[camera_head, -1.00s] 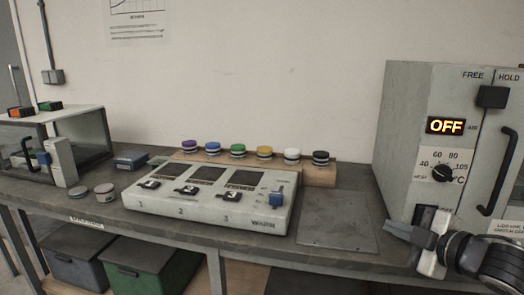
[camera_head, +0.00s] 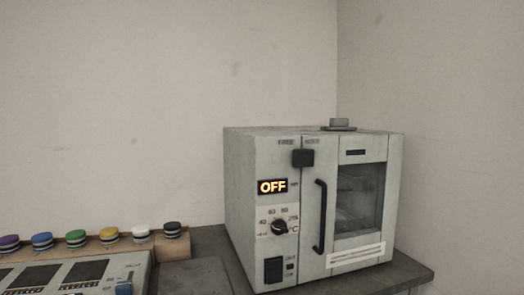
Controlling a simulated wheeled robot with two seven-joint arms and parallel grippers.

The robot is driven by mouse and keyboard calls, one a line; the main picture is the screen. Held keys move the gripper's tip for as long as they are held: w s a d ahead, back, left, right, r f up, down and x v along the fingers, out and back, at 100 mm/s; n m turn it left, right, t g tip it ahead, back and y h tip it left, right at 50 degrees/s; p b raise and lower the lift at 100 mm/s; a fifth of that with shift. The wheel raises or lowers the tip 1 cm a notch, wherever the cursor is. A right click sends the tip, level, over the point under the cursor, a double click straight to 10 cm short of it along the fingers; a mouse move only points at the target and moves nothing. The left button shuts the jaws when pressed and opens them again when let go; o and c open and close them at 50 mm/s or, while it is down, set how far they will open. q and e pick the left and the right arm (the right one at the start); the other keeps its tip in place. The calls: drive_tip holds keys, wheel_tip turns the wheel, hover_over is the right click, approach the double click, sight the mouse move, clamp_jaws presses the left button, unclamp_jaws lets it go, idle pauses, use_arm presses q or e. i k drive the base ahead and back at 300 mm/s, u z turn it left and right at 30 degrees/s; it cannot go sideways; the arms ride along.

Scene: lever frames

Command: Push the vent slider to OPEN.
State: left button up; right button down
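A grey oven-like cabinet (camera_head: 240,210) stands on the bench in the right half. A black block (camera_head: 303,158) sits on its upper front, below the labels FREE and HOLD. A grey cap (camera_head: 339,124) sits on the cabinet's top. No part labelled OPEN can be read, so I cannot tell which part is the vent slider. Neither gripper is in view.
The cabinet front has a lit OFF display (camera_head: 272,186), a dial (camera_head: 279,227), a black switch (camera_head: 273,270), a door handle (camera_head: 320,216) and a window (camera_head: 359,199). Coloured knobs (camera_head: 76,238) and a control panel (camera_head: 128,265) are at lower left.

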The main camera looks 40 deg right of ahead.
sight(335, 123)
drive_tip(key=z, duration=0.6)
drive_tip(key=k, duration=0.15)
drive_tip(key=z, duration=1)
